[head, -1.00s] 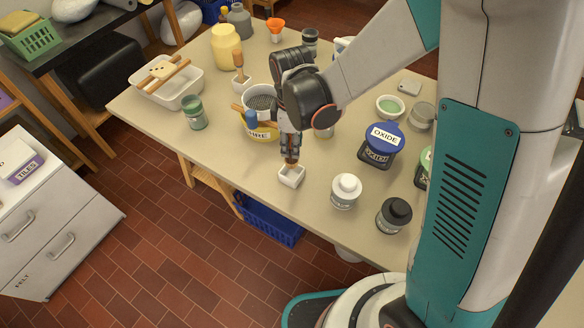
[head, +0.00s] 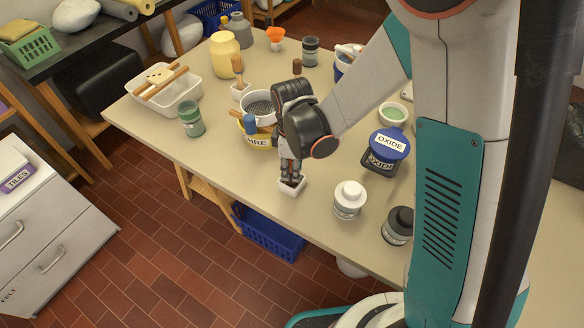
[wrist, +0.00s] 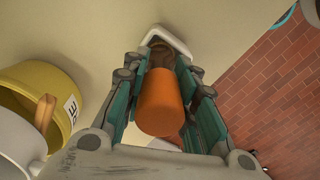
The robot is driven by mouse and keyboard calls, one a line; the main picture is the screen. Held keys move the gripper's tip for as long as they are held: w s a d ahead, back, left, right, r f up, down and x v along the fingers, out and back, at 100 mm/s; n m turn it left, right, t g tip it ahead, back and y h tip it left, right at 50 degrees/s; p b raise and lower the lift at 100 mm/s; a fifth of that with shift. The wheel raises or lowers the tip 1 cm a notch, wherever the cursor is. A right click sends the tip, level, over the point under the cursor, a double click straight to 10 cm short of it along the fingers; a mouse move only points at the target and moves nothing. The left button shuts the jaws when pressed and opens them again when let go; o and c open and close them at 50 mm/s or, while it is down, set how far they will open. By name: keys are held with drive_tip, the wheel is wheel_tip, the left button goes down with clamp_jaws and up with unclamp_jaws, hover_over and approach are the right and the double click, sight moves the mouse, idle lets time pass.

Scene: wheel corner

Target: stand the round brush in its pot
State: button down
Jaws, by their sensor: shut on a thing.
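The round brush (wrist: 160,102), with an orange-brown handle, is held between my gripper's fingers (head: 290,176). In the wrist view its darker lower end lies within the rim of the small white square pot (wrist: 172,36). In the head view the pot (head: 292,188) stands near the front edge of the table, directly under my gripper. My fingers hide most of the brush there. Whether the brush's lower end touches the pot's bottom cannot be seen.
A yellow tub (head: 259,141) with a sieve stands close behind left of my gripper. A white-lidded jar (head: 348,200) and a black-lidded jar (head: 397,225) stand to the right. Another wooden-handled brush (head: 237,69) stands in a white pot further back. The table's front edge is near.

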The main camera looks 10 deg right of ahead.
drive_tip(key=shift+f, duration=0.2)
drive_tip(key=c, duration=1.3)
unclamp_jaws()
drive_tip(key=shift+r, duration=0.1)
wheel_tip(320, 180, up, 12)
drive_tip(key=p, duration=0.3)
drive_tip(key=shift+r+p, duration=0.1)
drive_tip(key=shift+p, duration=0.3)
drive_tip(key=s+d+r+m+t, duration=0.3)
drive_tip(key=d+r+m, duration=0.35)
drive_tip(key=r, duration=0.25)
drive_tip(key=s+d+r+m+t+b, duration=0.2)
drive_tip(key=s+d+r+m+t, duration=0.1)
drive_tip(key=s+d+m, duration=0.4)
drive_tip(key=s+m+t, duration=0.1)
drive_tip(key=s, duration=0.1)
drive_tip(key=shift+s+d, duration=0.3)
drive_tip(key=shift+s, duration=0.05)
